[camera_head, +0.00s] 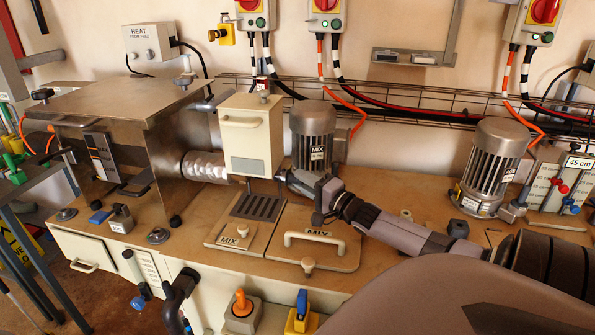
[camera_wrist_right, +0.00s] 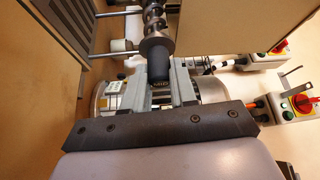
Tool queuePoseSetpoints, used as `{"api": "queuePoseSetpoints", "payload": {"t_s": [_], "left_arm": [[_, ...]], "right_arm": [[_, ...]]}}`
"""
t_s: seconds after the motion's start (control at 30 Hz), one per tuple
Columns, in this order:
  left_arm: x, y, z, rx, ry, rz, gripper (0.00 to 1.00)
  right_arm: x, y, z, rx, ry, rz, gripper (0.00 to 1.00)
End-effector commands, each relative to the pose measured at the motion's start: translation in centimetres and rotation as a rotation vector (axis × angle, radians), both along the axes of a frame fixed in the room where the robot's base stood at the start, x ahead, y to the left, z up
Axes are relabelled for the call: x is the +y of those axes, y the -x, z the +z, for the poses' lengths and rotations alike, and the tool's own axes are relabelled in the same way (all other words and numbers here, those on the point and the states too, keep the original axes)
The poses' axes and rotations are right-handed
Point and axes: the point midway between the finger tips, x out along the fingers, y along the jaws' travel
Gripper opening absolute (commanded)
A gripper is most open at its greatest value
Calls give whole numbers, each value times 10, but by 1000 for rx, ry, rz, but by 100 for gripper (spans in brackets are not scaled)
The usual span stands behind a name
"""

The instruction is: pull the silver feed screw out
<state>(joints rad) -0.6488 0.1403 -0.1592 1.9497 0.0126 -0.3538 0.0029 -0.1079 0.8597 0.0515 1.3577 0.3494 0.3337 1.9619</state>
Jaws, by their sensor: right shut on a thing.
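The silver feed screw (camera_wrist_right: 153,22) shows at the top of the right wrist view. It has spiral flights, a round collar and a dark cylindrical end (camera_wrist_right: 158,65). My right gripper (camera_wrist_right: 162,82) is shut on that dark end, with one finger on each side. In the head view my right gripper (camera_head: 286,177) is beside the lower right of the cream housing (camera_head: 249,135). The screw cannot be made out there, and how far it sits inside the machine cannot be told. My left gripper is not in view.
A grey motor (camera_head: 313,135) stands just behind my right gripper, and another motor (camera_head: 494,165) stands farther right. A lid with a handle (camera_head: 315,250) and a dark grate (camera_head: 259,207) lie below the gripper. A metal hood (camera_head: 130,110) stands at left.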

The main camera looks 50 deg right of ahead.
Motion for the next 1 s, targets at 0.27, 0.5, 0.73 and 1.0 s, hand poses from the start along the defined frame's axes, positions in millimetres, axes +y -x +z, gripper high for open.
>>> {"api": "queuePoseSetpoints", "payload": {"t_s": [0.27, 0.5, 0.73, 1.0], "left_arm": [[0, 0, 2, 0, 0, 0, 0], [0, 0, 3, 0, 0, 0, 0], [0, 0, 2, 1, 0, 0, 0], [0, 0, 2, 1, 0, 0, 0]], "right_arm": [[-8, 15, 1, -1, 1, 1, 0], [-14, 28, 0, -1, 0, 1, 0], [-21, 40, 0, -1, 1, 1, 0], [-28, 55, 0, -1, 0, 1, 0]]}}
